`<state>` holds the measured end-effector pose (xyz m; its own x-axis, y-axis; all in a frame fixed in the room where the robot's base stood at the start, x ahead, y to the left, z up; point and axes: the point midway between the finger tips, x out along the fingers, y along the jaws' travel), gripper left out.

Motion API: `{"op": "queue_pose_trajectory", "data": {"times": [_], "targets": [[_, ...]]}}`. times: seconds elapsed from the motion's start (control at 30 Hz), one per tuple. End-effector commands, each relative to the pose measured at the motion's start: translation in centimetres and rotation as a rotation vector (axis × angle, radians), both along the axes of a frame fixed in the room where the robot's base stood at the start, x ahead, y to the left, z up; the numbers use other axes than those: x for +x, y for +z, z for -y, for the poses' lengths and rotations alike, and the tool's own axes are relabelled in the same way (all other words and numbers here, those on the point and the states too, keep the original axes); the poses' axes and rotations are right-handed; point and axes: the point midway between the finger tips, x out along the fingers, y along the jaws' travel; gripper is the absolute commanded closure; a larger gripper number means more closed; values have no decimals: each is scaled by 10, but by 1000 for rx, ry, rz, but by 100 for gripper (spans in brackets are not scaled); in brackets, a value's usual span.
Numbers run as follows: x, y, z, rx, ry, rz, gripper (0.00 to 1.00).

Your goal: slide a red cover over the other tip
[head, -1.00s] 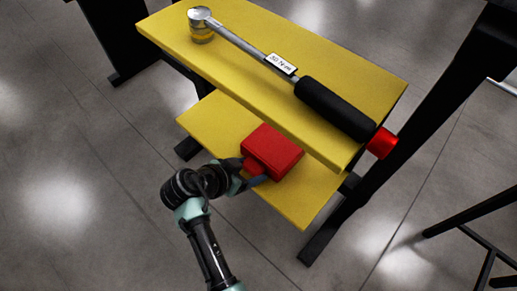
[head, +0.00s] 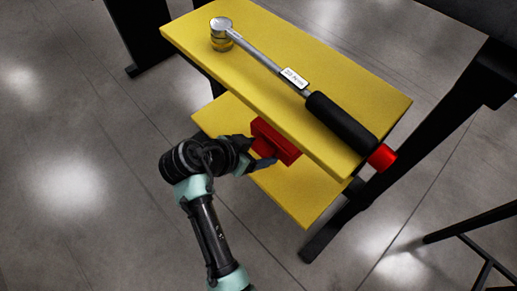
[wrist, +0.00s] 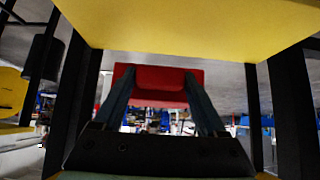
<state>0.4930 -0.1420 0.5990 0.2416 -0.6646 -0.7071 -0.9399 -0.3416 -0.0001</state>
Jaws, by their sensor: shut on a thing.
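A red cover (head: 275,141), block-shaped with a narrower grip part, is held at the front of my gripper (head: 262,153). It is by the front edge of the upper yellow shelf, which hides part of it. Whether it touches the lower shelf I cannot tell. In the wrist view the cover (wrist: 160,84) sits between the two dark fingers, with a yellow surface overhead. A wrench with a black handle (head: 340,121) lies on the upper shelf. A small red piece (head: 382,157) is at its right end. The wrench's silver head (head: 221,26) is at the far left.
The upper yellow shelf (head: 250,88) overhangs the lower yellow shelf (head: 303,197), leaving limited room between them. Black stand legs (head: 430,140) rise at the right, with another dark frame (head: 470,215) beyond. The floor at left is clear.

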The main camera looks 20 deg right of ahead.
Motion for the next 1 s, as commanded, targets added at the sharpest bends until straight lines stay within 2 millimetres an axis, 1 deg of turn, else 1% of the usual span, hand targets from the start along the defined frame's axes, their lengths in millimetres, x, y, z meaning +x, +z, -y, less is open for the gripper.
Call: {"op": "queue_pose_trajectory", "data": {"times": [0.03,0.17,0.2,0.27,0.3,0.33,0.57,0.67,0.77,0.87,0.97,1.0], "targets": [[0,0,0,-1,0,0,48],[0,0,0,-1,0,0,71],[0,0,0,-1,0,0,78],[0,0,0,0,0,0,89],[0,0,0,-1,0,0,96],[0,0,0,-1,0,0,100],[0,0,-1,0,8,0,100],[0,2,-10,4,69,-2,100],[0,9,-28,8,199,-3,100],[-1,20,-56,14,382,-6,100],[-6,40,-88,13,588,-10,100],[-8,50,-101,10,673,-10,100]]}}
